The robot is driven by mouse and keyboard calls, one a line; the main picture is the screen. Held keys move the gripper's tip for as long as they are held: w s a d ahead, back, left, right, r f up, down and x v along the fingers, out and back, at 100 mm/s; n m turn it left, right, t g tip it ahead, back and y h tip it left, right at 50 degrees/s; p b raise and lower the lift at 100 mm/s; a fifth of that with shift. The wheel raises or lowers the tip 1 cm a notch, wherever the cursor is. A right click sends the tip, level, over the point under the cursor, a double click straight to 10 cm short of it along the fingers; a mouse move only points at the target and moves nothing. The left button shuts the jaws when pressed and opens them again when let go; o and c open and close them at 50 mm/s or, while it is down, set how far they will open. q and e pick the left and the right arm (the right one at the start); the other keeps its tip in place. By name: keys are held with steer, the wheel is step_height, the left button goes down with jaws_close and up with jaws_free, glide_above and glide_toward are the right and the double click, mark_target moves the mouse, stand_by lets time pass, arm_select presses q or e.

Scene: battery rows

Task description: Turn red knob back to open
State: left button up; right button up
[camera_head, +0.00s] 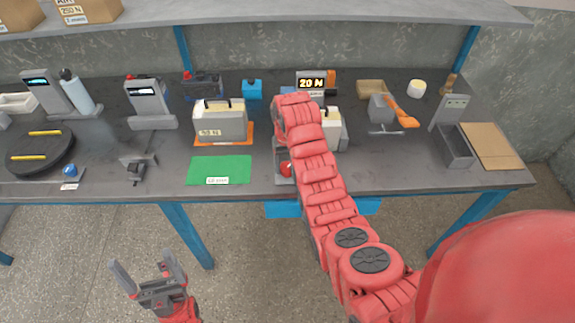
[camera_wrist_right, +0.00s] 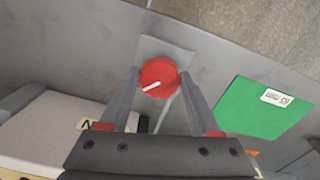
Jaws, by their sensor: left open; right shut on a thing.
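The red knob (camera_wrist_right: 158,78) shows in the right wrist view, round with a white pointer line, on a grey plate (camera_wrist_right: 170,48). My right gripper (camera_wrist_right: 158,82) is shut on the knob, one finger on each side of it. In the head view a part of the red knob (camera_head: 285,169) shows beside my right arm, which hides most of that station and the gripper. My left gripper (camera_head: 148,272) is open and empty, low in front of the table.
A green mat (camera_head: 219,171) lies left of the knob. A battery marked 50 N (camera_head: 221,123) stands on an orange mat behind it. A second battery (camera_head: 332,128) is partly hidden by my right arm. A display reads 20 N (camera_head: 311,83). A grey open box (camera_head: 455,150) stands at the right.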

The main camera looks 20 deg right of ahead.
steer(key=n, duration=0.5)
steer(key=shift+d+n, duration=0.1)
steer(key=shift+n, duration=0.2)
steer(key=n, duration=0.9)
steer(key=shift+w, duration=0.15)
steer(key=n, duration=0.5)
steer(key=shift+w+b, duration=0.1)
steer(key=shift+b, duration=0.3)
steer(key=n, duration=0.7)
steer(key=shift+w+n, duration=0.1)
steer(key=shift+n, duration=0.3)
steer(key=n, duration=0.5)
steer(key=shift+n, duration=0.7)
